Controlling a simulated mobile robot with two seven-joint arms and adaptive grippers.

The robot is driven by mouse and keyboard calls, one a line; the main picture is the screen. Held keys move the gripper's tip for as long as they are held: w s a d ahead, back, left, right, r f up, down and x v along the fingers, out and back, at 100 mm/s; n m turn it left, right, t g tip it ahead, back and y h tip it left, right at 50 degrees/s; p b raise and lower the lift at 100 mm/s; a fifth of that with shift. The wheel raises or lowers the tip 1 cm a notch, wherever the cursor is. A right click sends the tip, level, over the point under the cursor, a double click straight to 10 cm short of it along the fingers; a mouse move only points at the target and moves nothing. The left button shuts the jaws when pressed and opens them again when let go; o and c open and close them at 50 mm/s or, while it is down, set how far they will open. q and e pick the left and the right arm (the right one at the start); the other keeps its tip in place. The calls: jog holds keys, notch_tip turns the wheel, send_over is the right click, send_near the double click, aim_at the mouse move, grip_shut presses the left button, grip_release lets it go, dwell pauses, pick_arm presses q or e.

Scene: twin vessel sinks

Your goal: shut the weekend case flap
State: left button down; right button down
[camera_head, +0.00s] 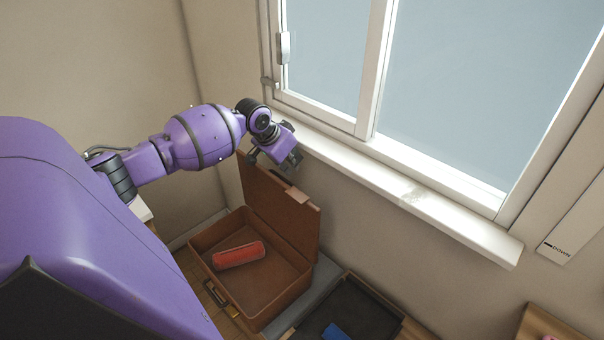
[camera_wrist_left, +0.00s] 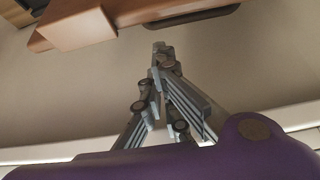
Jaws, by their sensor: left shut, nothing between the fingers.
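The brown weekend case (camera_head: 262,290) stands open below the window. Its flap (camera_head: 282,222) is raised roughly upright on the wall side, with a lighter tab (camera_head: 297,194) on its upper edge. A red cylinder-like item (camera_head: 238,254) lies inside the case. My left gripper (camera_head: 291,160) is at the flap's top edge, near the window sill; I cannot tell whether they touch. In the left wrist view the gripper (camera_wrist_left: 161,52) is shut and empty, with the brown flap (camera_wrist_left: 150,12) across the top of the picture. My right gripper is not in view.
A black open container (camera_head: 352,312) with a blue item (camera_head: 334,331) stands right of the case. The white window sill (camera_head: 430,200) juts out behind the flap. A wooden surface (camera_head: 545,325) is at the lower right.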

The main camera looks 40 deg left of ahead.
pick_arm(q)
jog(key=shift+b+x, duration=0.35)
jog(key=shift+x, duration=2.65)
jog(key=shift+s, duration=0.15)
